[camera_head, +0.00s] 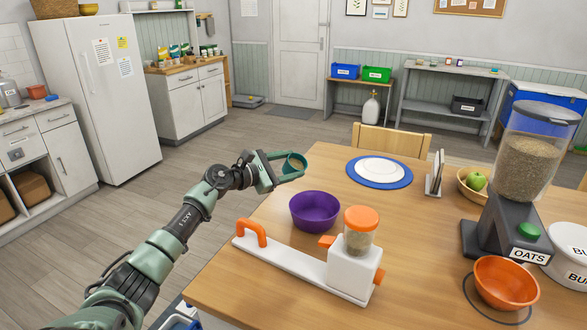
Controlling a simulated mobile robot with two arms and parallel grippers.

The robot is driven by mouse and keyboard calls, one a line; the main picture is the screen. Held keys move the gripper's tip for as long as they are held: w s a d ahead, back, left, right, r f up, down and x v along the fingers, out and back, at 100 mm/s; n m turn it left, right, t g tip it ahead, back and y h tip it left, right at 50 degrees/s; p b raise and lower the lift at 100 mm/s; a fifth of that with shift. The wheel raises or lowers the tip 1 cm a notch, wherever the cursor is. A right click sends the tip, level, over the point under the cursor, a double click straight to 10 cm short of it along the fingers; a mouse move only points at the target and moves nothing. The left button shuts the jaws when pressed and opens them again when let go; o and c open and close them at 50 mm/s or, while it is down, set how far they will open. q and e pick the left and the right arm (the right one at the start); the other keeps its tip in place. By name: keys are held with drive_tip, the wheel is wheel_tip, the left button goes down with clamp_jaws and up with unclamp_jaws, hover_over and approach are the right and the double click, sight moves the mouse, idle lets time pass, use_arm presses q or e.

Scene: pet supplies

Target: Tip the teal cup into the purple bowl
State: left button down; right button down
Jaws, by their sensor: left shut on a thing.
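The purple bowl (315,212) stands upright on the wooden table near its left edge. It looks empty. My left gripper (281,168) is shut on the teal cup (295,174), above and a little left of the bowl in the picture. My right gripper is not in view.
A white dispenser with an orange lid (361,222) stands just right of the bowl, its white base (290,262) running in front. A white plate (380,168) on a blue mat, an oats dispenser (525,160) and an orange bowl (506,281) are further right.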

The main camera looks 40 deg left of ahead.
use_arm(q)
drive_tip(key=shift+w+d+f, duration=0.15)
drive_tip(key=shift+w+f, duration=0.05)
drive_tip(key=shift+f, duration=0.2)
drive_tip(key=shift+s+f+m, duration=0.1)
drive_tip(key=shift+f+m, duration=0.1)
drive_tip(key=shift+m, duration=0.1)
drive_tip(key=shift+f+m, duration=0.3)
drive_tip(key=shift+d+f+m+y+p, duration=0.25)
drive_tip(key=shift+f+m+y+p, duration=0.25)
drive_tip(key=shift+f+m+p, duration=0.25)
drive_tip(key=shift+d+f+m+g+y+p, duration=0.2)
drive_tip(key=shift+f+m+g+y+p, duration=0.15)
drive_tip(key=shift+m+p, duration=0.6)
drive_tip(key=shift+f, duration=0.15)
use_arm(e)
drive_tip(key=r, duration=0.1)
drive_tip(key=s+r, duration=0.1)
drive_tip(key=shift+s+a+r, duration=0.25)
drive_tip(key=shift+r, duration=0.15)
